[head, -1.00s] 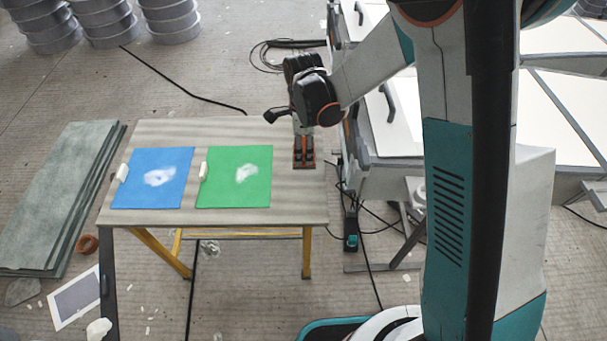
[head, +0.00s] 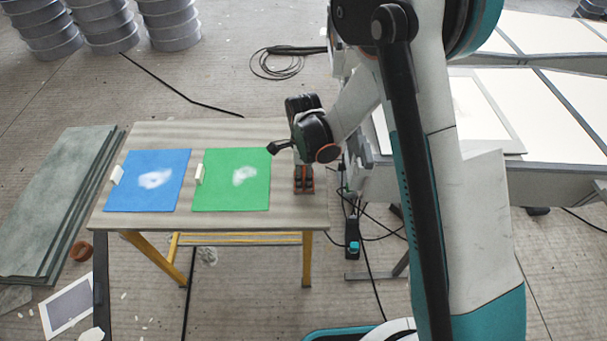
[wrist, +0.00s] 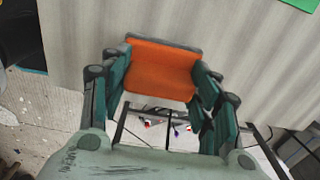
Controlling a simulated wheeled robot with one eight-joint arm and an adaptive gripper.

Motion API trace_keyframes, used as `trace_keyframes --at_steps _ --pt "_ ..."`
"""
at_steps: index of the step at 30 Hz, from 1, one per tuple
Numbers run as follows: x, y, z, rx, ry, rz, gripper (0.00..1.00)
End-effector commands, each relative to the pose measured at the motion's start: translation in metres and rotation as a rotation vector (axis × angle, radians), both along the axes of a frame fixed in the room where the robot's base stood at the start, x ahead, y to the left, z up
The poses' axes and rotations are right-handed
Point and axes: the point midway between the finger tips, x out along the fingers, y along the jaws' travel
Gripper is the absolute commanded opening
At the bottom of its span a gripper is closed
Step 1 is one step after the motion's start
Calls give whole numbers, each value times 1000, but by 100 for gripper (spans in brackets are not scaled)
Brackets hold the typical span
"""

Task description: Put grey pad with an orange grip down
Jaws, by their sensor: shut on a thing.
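My gripper (head: 304,181) is over the right end of the wooden-topped table (head: 235,133), to the right of the green sheet. In the wrist view its fingers (wrist: 163,76) are shut on the pad's orange grip (wrist: 158,66), which fills the gap between them. The pale tabletop (wrist: 190,25) shows beyond the grip. I cannot tell whether the pad touches the table.
A blue sheet (head: 148,195) and a green sheet (head: 231,195), each with a white patch, lie on the table. Cables (head: 370,270) and a white-topped bench (head: 560,115) are to the right.

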Motion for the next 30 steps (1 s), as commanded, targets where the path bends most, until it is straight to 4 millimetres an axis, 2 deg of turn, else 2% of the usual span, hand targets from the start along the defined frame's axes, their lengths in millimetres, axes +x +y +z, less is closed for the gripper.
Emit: trace_keyframes --at_steps 6,7,9,23,26,30 --pt "0 0 -4 0 0 0 26" --pt "0 0 -3 0 0 0 61" --pt "0 0 -2 0 0 0 76" --pt "0 0 3 0 0 0 76" --pt "1 0 17 0 0 0 76" --pt "0 0 46 0 0 0 76"
